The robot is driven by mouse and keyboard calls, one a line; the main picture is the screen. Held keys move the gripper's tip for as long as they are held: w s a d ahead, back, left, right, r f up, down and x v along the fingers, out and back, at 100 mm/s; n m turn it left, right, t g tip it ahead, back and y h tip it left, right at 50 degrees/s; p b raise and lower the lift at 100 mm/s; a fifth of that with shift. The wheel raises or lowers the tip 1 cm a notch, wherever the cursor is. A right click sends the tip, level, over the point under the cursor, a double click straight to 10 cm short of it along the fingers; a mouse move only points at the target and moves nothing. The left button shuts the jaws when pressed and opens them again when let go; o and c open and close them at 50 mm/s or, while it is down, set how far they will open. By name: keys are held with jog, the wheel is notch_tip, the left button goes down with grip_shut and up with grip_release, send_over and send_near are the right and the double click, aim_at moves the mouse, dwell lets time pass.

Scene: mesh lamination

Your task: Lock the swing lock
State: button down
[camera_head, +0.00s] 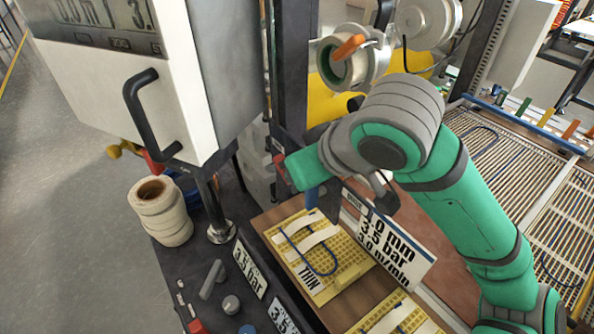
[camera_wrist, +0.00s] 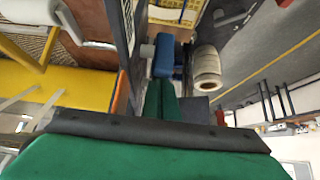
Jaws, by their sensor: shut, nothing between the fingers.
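My gripper (camera_head: 298,168) reaches left in the head view, beside a dark upright post. Its green fingers show pressed together in the wrist view (camera_wrist: 164,88). A blue block-like lever (camera_wrist: 166,55) with a grey knob stands right at the fingertips there; whether they touch it I cannot tell. In the head view a blue piece (camera_head: 312,196) hangs just below my gripper, probably this same lever and the swing lock. My gripper and arm hide part of it and its mount.
A white cabinet (camera_head: 110,95) with a black handle stands left. Tape rolls (camera_head: 163,222) sit on the dark table below it. A yellow mesh board (camera_head: 335,278) and a printed sign (camera_head: 388,240) lie below the arm. A roller end with an orange lever (camera_head: 349,47) is above.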

jog(key=shift+v, duration=3.75)
jog(key=shift+w+r+n, duration=0.1)
jog(key=shift+r+n, duration=0.2)
jog(key=shift+n, duration=0.6)
jog(key=shift+r+n, duration=0.4)
jog(key=shift+n, duration=0.7)
jog(key=r+n, duration=0.2)
jog(key=n, duration=0.2)
jog(key=r+n+g+h, duration=0.1)
jog(key=n, duration=0.4)
jog(key=s+r+n, duration=0.1)
jog(key=r+n, duration=0.1)
jog(key=n, duration=0.3)
jog(key=shift+d+r+g, duration=0.1)
jog(key=shift+r+g, duration=0.2)
jog(key=shift+g, duration=0.1)
